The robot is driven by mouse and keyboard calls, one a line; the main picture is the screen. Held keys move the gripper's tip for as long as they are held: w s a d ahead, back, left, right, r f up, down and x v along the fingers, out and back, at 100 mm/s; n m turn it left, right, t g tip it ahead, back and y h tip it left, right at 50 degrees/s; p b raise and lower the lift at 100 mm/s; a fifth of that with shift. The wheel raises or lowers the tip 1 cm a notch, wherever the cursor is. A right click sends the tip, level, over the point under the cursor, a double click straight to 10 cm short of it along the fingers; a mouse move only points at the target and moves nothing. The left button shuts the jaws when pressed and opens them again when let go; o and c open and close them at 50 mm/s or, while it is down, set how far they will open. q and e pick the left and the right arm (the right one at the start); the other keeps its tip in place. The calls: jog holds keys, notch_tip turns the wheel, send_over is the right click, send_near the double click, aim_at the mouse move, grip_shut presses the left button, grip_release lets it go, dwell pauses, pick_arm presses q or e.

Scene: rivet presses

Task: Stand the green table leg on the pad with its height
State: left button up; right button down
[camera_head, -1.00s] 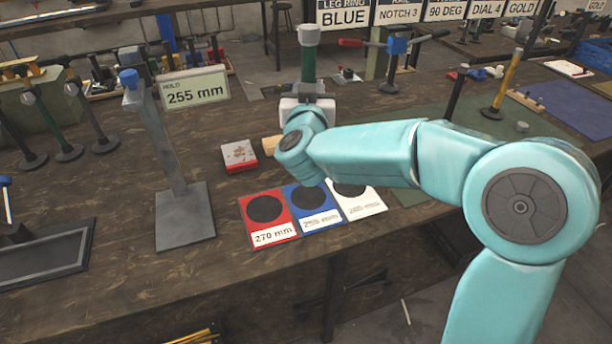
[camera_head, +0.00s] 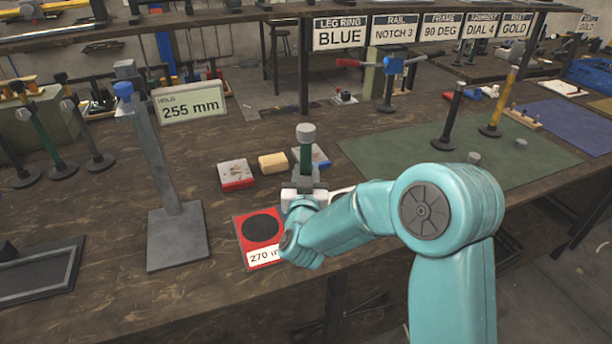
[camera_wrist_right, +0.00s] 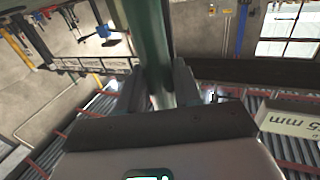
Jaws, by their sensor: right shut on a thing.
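The green table leg (camera_head: 306,155) is upright, with a grey cap on top, held in my right gripper (camera_head: 304,188). In the right wrist view, the fingers (camera_wrist_right: 158,88) are shut on either side of the green shaft (camera_wrist_right: 148,35). The red pad (camera_head: 262,228) has a black disc and reads 270 mm; it lies just left of the gripper. My arm hides the blue pad and most of the white pad (camera_head: 340,194). The leg's foot is hidden, so I cannot tell whether it touches anything. My left gripper is out of view.
A gauge post on a grey base (camera_head: 178,237) stands left, with a sign (camera_head: 190,103) reading HOLD 255 mm. A red box (camera_head: 236,175), wooden block (camera_head: 273,163) and blue box (camera_head: 320,156) lie behind the pads. A green mat (camera_head: 400,150) is at right.

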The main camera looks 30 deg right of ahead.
jog(key=shift+s+r, duration=0.1)
jog(key=shift+r, duration=0.05)
jog(key=shift+f, duration=0.2)
jog(key=c, duration=0.8)
grip_release()
jog(key=shift+r, duration=0.1)
jog(key=b+v, duration=0.1)
jog(key=v, duration=1.1)
